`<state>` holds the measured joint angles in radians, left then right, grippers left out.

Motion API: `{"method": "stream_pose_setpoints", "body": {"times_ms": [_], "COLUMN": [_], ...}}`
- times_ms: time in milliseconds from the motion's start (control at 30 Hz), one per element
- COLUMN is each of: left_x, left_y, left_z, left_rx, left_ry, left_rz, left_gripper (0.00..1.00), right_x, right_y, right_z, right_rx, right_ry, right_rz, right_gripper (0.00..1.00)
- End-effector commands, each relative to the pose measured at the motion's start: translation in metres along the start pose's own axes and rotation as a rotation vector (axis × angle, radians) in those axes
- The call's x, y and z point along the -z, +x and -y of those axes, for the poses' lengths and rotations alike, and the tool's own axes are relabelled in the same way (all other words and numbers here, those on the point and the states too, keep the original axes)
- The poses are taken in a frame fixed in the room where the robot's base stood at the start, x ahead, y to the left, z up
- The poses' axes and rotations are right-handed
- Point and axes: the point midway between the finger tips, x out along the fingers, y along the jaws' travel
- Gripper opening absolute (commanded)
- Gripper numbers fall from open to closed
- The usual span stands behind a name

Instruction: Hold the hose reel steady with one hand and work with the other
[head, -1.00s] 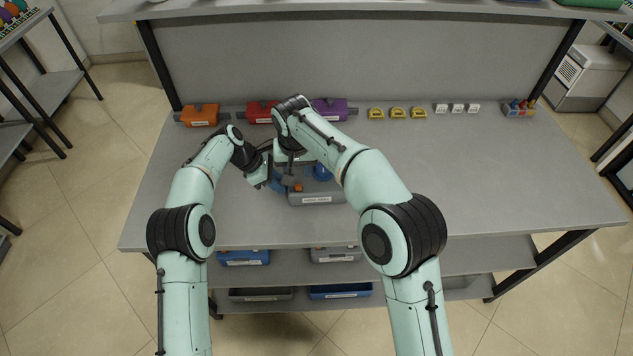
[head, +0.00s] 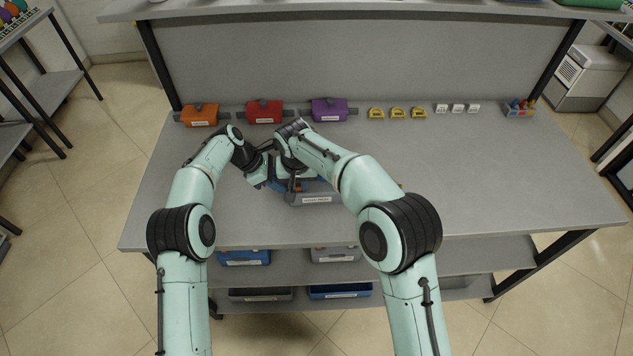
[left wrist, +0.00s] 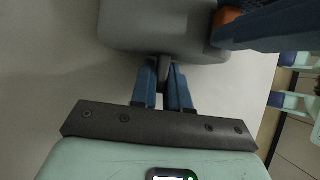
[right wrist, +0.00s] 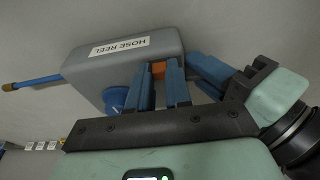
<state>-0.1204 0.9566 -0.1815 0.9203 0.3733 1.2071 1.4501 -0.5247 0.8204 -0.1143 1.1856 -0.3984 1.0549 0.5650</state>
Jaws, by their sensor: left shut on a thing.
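The hose reel is a grey box (right wrist: 120,72) labelled "HOSE REEL" in the right wrist view, with a blue hose (right wrist: 40,80) ending in a brass tip, and a blue round part (right wrist: 115,98). It rests on the bench near the front; the head view shows its labelled face (head: 315,199). My left gripper (left wrist: 164,68) is shut on a dark tab at the reel's edge. My right gripper (right wrist: 161,68) is at the reel, its fingers either side of an orange piece (right wrist: 158,71); whether they press on it I cannot tell. My right arm hides part of the reel in the head view.
Orange (head: 200,115), red (head: 264,112) and purple (head: 329,110) boxes stand along the back. Yellow pieces (head: 397,113), white labelled blocks (head: 457,108) and a small holder (head: 519,108) are right of them. Bins (head: 244,257) sit on shelves below.

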Motion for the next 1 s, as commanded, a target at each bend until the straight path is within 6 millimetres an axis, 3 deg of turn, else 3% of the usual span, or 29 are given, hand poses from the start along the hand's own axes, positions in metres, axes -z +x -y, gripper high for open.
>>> {"method": "stream_pose_setpoints", "body": {"times_ms": [1000], "left_x": [-0.001], "left_y": [0.0], "left_z": [0.0], "left_rx": [0.0], "left_ry": [0.001], "left_rz": [0.001], "left_gripper": [0.0], "right_x": [0.001], "right_y": [-0.001], "right_z": [0.011], "right_rx": [0.002], "right_ry": [-0.001], "right_rz": [-0.002], "right_gripper": [0.04]}}
